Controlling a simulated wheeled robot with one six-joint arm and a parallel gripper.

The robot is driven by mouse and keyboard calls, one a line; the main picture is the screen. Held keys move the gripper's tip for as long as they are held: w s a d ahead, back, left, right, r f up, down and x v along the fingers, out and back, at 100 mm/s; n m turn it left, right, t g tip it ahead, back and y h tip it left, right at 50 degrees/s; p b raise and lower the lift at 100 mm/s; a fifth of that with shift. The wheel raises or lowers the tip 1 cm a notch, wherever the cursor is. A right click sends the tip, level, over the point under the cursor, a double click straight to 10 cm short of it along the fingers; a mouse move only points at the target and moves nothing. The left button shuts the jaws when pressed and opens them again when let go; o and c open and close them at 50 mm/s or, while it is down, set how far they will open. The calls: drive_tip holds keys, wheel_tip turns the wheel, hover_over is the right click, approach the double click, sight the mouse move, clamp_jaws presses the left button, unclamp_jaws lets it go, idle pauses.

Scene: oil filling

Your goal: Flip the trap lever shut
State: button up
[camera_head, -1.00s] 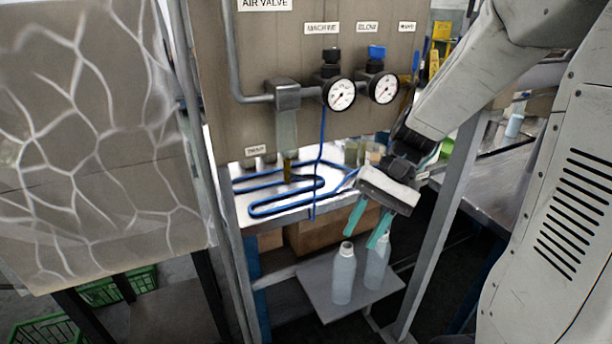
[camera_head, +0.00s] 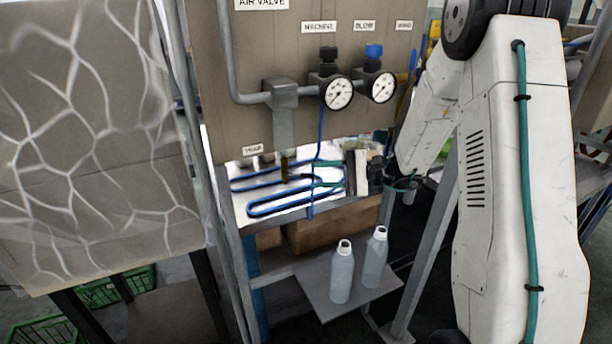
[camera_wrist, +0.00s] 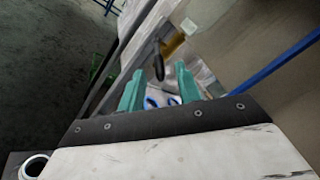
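The trap is a clear bowl (camera_head: 284,130) under a grey metal block on the panel, above a small TRAP label (camera_head: 253,150). Its brass fitting (camera_head: 285,168) points down, and it also shows in the wrist view (camera_wrist: 173,43). In the wrist view, a dark lever (camera_wrist: 158,65) hangs beside the brass fitting and appears between and beyond my fingertips. I cannot make out the lever in the head view. My gripper (camera_head: 317,174) is open, its teal fingers pointing left toward the fitting. The fingers (camera_wrist: 158,85) look empty, apart from the lever.
Blue tubing (camera_head: 290,205) coils on the bright shelf under the trap. Two gauges (camera_head: 339,93) (camera_head: 382,87) sit on the panel to the right. Two pale bottles (camera_head: 342,272) (camera_head: 374,257) stand on a low grey platform (camera_head: 318,300). A grey post (camera_head: 433,245) stands right of them.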

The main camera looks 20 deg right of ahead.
sight(313, 175)
drive_tip(key=shift+x, duration=2.2)
clamp_jaws()
drive_tip(key=shift+d+r+n+g+h, duration=0.1)
drive_tip(key=shift+r+n+g+h, duration=0.15)
drive_tip(key=shift+h, duration=0.5)
drive_tip(key=shift+r+n+g+h, duration=0.15)
drive_tip(key=shift+r+n+h, duration=0.25)
drive_tip(key=shift+h, duration=0.35)
unclamp_jaws()
